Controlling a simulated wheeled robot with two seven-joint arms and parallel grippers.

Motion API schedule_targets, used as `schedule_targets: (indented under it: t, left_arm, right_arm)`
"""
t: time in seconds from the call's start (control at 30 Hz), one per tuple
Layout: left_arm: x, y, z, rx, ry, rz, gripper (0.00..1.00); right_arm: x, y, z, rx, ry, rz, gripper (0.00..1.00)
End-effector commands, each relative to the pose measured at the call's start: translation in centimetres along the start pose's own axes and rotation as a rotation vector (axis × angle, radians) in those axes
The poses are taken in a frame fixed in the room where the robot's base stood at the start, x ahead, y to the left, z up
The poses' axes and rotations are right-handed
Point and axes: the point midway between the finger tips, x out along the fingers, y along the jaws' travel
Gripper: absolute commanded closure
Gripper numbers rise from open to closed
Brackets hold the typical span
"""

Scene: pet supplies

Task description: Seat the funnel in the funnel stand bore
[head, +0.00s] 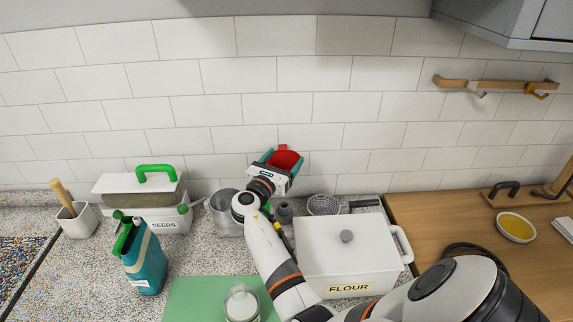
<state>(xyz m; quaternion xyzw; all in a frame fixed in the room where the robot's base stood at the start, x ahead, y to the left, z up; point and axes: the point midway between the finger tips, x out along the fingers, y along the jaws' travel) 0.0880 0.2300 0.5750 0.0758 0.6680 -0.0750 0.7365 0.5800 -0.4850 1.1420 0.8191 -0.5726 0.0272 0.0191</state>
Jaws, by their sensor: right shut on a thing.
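A red funnel (286,157) is held up in front of the tiled wall, above the back of the counter. My right gripper (281,160) is shut on it, with teal fingers on either side. My arm reaches in from the lower right, and the gripper's body hides the funnel's lower part. A small dark grey piece (284,212) stands on the counter below the gripper, beside my arm; I cannot tell whether it is the funnel stand. No bore is clearly visible. My left gripper is not in view.
A metal pot (223,204) stands left of my arm, a white flour box (346,262) right of it, and a strainer (324,204) behind the box. A seeds box (168,222), teal jug (145,265), green mat (190,300) and glass jar (242,303) are further left or in front.

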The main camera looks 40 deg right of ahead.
Motion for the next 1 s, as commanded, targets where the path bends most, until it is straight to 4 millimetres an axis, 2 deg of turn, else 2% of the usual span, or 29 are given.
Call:
schedule_targets:
  t: [0.03, 0.23, 0.6, 1.0]
  left_arm:
    - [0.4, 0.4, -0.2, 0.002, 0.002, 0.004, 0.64]
    - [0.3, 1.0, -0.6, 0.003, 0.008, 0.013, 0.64]
    - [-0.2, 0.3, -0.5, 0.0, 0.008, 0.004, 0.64]
    - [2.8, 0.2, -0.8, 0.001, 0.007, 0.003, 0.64]
  right_arm:
    - [0.0, 0.0, 0.5, 0.0, 0.0, 0.0, 0.44]
    - [0.0, 0.0, 0.5, 0.001, 0.0, 0.0, 0.44]
    - [-0.2, 0.0, 0.2, 0.002, 0.0, 0.003, 0.44]
    - [-0.4, 0.0, 4.1, 0.002, 0.0, 0.002, 0.44]
